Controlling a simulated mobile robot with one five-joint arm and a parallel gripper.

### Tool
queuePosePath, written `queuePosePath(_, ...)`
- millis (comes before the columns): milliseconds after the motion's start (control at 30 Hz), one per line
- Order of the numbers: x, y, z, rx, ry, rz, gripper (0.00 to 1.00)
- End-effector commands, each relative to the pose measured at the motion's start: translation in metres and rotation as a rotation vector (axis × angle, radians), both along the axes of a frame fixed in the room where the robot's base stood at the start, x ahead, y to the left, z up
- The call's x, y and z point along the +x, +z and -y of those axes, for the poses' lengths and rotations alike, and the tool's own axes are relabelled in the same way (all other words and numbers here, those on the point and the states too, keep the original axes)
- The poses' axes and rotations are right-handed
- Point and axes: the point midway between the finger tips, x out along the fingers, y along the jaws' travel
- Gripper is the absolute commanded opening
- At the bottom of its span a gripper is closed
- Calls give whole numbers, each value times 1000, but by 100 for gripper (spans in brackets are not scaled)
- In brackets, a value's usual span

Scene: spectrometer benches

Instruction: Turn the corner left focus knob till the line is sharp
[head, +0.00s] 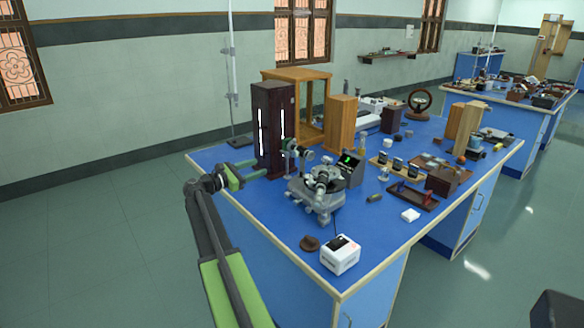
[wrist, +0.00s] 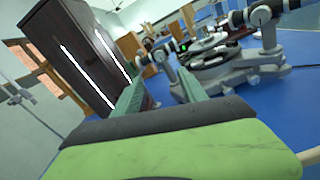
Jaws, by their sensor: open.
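The grey spectrometer (head: 316,198) stands on the blue bench, with dark tubes above its round base. It also shows in the wrist view (wrist: 228,68). One tube end (wrist: 165,63) appears beyond and between my fingers in the wrist view. I cannot pick out the focus knob with certainty. A small dark display (head: 351,166) with a green mark stands behind the spectrometer; the line's sharpness is too small to judge. My gripper (head: 254,167) is open and empty, its green fingers spread, over the bench's left edge, left of the spectrometer and apart from it.
A tall dark cabinet (head: 268,125) with bright white slits stands close behind my gripper. A white box (head: 340,254) and a brown round object (head: 310,243) lie at the near corner. Wooden boxes and trays crowd the right. Floor left of the bench is clear.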

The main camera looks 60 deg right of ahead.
Motion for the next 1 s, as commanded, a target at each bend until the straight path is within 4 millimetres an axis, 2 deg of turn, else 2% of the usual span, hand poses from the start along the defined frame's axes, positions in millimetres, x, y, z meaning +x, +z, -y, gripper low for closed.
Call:
queuePosePath(167,-4,2,13,1,0,3,50)
queuePosePath(700,-45,1,135,3,-1,5,50)
queuePosePath(833,-51,1,154,3,-1,5,50)
queuePosePath(1000,-55,1,164,2,0,6,50)
